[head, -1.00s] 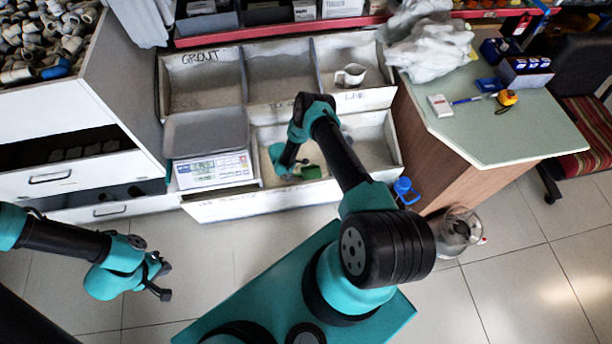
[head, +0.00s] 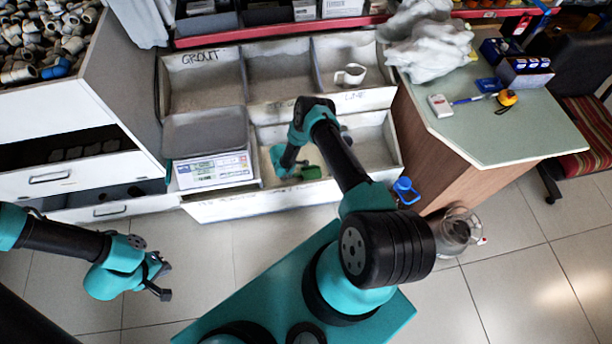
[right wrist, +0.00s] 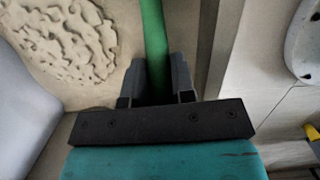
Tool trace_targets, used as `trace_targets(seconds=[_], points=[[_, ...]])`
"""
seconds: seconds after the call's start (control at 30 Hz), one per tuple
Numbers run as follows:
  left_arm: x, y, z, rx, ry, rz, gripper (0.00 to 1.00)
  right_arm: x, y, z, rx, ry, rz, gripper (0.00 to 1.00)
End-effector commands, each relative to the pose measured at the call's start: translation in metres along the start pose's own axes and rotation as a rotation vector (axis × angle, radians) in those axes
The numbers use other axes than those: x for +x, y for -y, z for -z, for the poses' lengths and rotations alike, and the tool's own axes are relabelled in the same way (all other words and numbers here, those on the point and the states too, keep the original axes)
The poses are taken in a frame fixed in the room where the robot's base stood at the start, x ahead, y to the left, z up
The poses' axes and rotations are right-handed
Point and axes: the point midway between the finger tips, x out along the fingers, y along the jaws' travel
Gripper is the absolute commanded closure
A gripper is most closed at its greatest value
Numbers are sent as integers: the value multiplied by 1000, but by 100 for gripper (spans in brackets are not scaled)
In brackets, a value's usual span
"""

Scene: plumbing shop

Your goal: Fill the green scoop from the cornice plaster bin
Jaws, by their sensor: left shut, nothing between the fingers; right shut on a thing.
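The green scoop (head: 312,172) is low in the front bin (head: 245,206) of pale powder, partly hidden by my right arm. The writing on that bin's front is too faint to read surely. My right gripper (right wrist: 156,78) is shut on the scoop's green handle (right wrist: 153,35), which runs up and away between the fingers. The scoop's bowl is out of the right wrist view, so I cannot tell what it holds. Rough, disturbed powder (right wrist: 68,38) lies left of the handle, and a bin wall (right wrist: 205,35) stands close on the right. My left gripper (head: 163,282) is shut and empty above the floor tiles.
Behind are more bins, one marked GROUT (head: 200,85), and a white jug (head: 350,75) in another. A green-topped counter (head: 495,130) borders the right. A blue-handled item (head: 406,190) and a clear container (head: 457,232) are below it.

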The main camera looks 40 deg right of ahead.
Motion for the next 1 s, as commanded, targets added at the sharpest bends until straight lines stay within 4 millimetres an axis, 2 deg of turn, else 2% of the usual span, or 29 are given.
trace_targets(seconds=[0.13, 0.47, 1.0], points=[[0, 0, 0, 0, 0, 0, 100, 0, 0, 0, 0, 0, 0, 100], [0, 0, 0, 0, 0, 0, 100, -3, -1, -1, 0, 0, -1, 100], [0, 0, 0, 0, 0, 0, 100, -62, -1, -10, 0, 0, -1, 100]])
